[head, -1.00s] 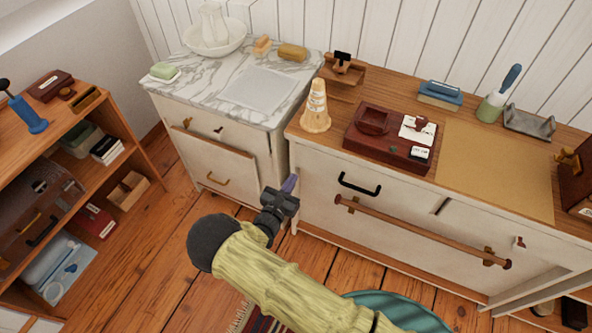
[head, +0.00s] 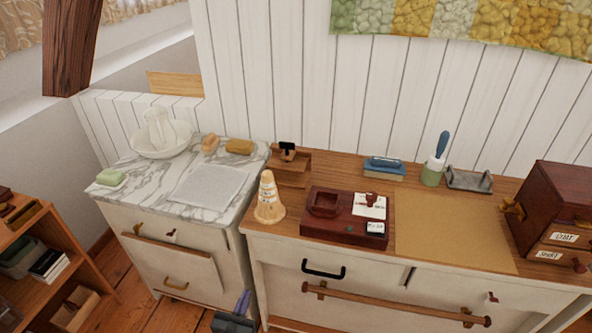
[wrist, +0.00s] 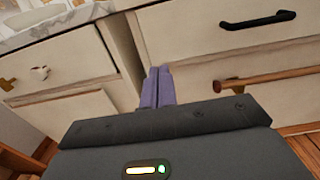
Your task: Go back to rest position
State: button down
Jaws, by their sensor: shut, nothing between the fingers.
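My gripper (head: 241,303) shows at the bottom edge of the head view, low in front of the gap between the marble-topped washstand (head: 150,205) and the wooden-topped dresser (head: 285,245). In the wrist view its two purple fingers (wrist: 158,88) lie together, shut and empty. They point at the cabinet fronts, apart from anything loose. The rest of my arm is out of the head view.
A black handle (head: 323,270) and a wooden rail (head: 390,306) stick out from the dresser front. A cone-shaped tan object (head: 268,198) stands near the dresser's left edge. An open shelf (head: 45,290) stands at the left. Some wooden floor (head: 180,317) shows below the washstand.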

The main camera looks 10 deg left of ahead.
jog(key=w+d+r+m+g+h, duration=0.1)
jog(key=d+r+m+g+h, duration=0.3)
jog(key=d+m, duration=0.45)
jog(key=w+d+r+m+g+h, duration=0.1)
jog(key=d+r+m+g+h, duration=0.15)
jog(key=d+m+g, duration=0.6)
jog(key=w+d+r+m+g+h, duration=0.25)
jog(key=d+r, duration=0.25)
jog(key=d, duration=0.7)
jog(key=s+d+r+m+y, duration=0.4)
jog(key=d+r+m+y, duration=0.15)
jog(key=m, duration=0.25)
jog(key=s+d+r+m+y, duration=0.4)
jog(key=d+r+m, duration=0.25)
jog(key=m, duration=0.25)
notch_tip(320, 180, up, 13)
jog(key=p, duration=1.2)
jog(key=shift+w+a+f, duration=0.15)
jog(key=shift+n+h, duration=0.25)
